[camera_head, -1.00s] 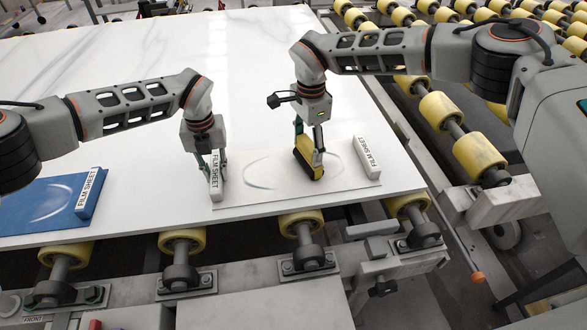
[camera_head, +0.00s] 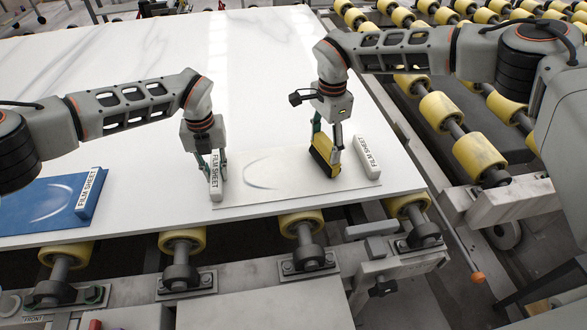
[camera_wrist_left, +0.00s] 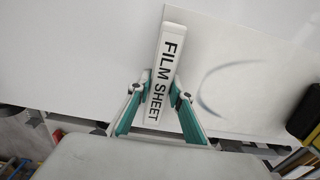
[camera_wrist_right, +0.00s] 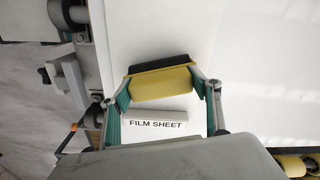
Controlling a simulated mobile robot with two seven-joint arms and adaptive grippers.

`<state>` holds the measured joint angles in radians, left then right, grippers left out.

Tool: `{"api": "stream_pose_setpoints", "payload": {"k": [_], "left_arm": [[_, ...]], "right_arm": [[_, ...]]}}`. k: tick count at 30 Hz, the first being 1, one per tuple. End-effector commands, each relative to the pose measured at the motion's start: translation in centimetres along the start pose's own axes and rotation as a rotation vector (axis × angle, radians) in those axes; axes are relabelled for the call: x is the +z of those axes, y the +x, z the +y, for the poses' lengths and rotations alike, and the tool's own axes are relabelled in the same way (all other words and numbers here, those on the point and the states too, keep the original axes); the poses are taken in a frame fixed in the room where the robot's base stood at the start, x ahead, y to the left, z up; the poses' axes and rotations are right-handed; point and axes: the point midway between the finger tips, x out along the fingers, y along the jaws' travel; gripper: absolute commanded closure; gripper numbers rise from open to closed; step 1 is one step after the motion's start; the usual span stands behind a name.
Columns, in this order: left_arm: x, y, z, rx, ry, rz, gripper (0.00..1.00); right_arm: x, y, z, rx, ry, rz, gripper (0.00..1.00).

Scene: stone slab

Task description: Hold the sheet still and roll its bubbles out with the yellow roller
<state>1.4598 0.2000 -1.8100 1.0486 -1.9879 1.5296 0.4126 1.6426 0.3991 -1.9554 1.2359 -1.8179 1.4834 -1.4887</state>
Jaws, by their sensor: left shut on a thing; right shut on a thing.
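The pale film sheet (camera_head: 270,200) lies on the white stone slab, with white bars labelled FILM SHEET at its left and right ends. A curved bubble mark (camera_head: 262,174) shows on its left half. My left gripper (camera_head: 216,182) is shut on the left bar (camera_wrist_left: 165,75), at the sheet's left end. My right gripper (camera_head: 326,150) is shut on the yellow roller (camera_wrist_right: 162,84), which has a black edge. The roller is over the sheet's right part, just left of the right bar (camera_head: 367,158); I cannot tell whether it touches the sheet.
A blue sheet (camera_head: 40,205) with its own labelled bar (camera_head: 90,192) and a curved mark lies at the slab's left. The slab's front edge runs above yellow conveyor rollers (camera_head: 300,222). The slab behind the sheets is clear.

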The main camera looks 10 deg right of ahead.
Motion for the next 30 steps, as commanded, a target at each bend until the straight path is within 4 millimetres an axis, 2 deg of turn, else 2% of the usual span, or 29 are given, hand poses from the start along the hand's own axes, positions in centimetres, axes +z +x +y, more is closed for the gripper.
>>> {"api": "stream_pose_setpoints", "payload": {"k": [17, 30], "left_arm": [[0.1, 0.0, 0.2, 0.003, -0.003, -0.002, 1.0], [0.1, 0.0, 0.2, 0.002, -0.003, -0.001, 1.0]], "right_arm": [[-3.0, 0.1, 1.0, 0.006, 0.004, 0.005, 0.58], [-2.4, 0.0, 2.5, 0.005, 0.001, 0.002, 0.58]]}}
